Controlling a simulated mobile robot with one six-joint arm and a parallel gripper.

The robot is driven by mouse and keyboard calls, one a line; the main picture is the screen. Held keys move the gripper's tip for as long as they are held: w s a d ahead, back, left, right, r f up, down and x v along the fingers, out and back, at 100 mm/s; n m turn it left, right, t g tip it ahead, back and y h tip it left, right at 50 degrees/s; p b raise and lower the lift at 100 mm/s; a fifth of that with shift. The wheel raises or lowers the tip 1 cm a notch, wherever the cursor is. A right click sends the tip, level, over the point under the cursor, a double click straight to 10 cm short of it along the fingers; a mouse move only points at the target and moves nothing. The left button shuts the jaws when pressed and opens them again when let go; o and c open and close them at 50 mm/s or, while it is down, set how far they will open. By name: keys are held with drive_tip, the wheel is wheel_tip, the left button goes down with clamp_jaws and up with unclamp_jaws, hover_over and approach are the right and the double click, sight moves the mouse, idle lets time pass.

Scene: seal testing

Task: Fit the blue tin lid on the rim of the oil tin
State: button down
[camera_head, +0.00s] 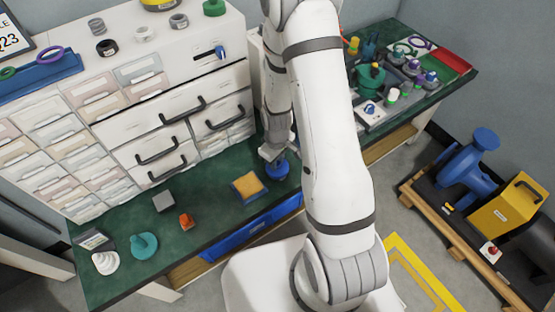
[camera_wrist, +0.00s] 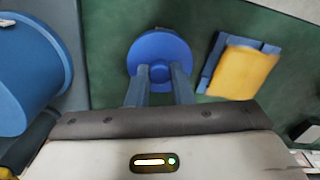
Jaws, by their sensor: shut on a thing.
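The blue tin lid (camera_wrist: 158,47) is a round disc with a small knob in its middle. My gripper (camera_wrist: 160,75) is shut on that knob in the wrist view. In the head view the lid (camera_head: 277,173) shows under my gripper (camera_head: 273,153), over the green bench near the drawer cabinet. I cannot tell whether the lid rests on the bench or hangs just above it. A large blue round body (camera_wrist: 30,75) stands at the left of the wrist view, apart from the lid. It may be the oil tin, but I cannot tell. My arm hides part of the bench.
A yellow pad on a blue base (camera_head: 248,186) lies left of the lid. An orange part (camera_head: 186,221), a grey block (camera_head: 163,201) and a teal piece (camera_head: 144,245) stand further left. The cabinet (camera_head: 150,120) rises behind. Several fittings crowd the right bench end.

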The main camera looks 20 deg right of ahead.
drive_tip(key=shift+f+b, duration=0.4)
drive_tip(key=shift+f, duration=0.15)
drive_tip(key=c, duration=1.2)
unclamp_jaws()
drive_tip(key=shift+r, duration=0.1)
drive_tip(key=shift+r+p, duration=2.35)
drive_tip(key=shift+r, duration=1.1)
drive_tip(key=shift+r, duration=0.1)
drive_tip(key=s+r+m+t, duration=0.1)
drive_tip(key=s+r+m, duration=0.25)
drive_tip(key=r, duration=1.45)
drive_tip(key=s+r+m+t, duration=0.1)
drive_tip(key=s+r+m, duration=0.2)
drive_tip(key=s+r, duration=0.7)
drive_tip(key=shift+s+d+r+t, duration=0.15)
drive_tip(key=shift+s+r+t, duration=0.15)
drive_tip(key=shift+r, duration=0.4)
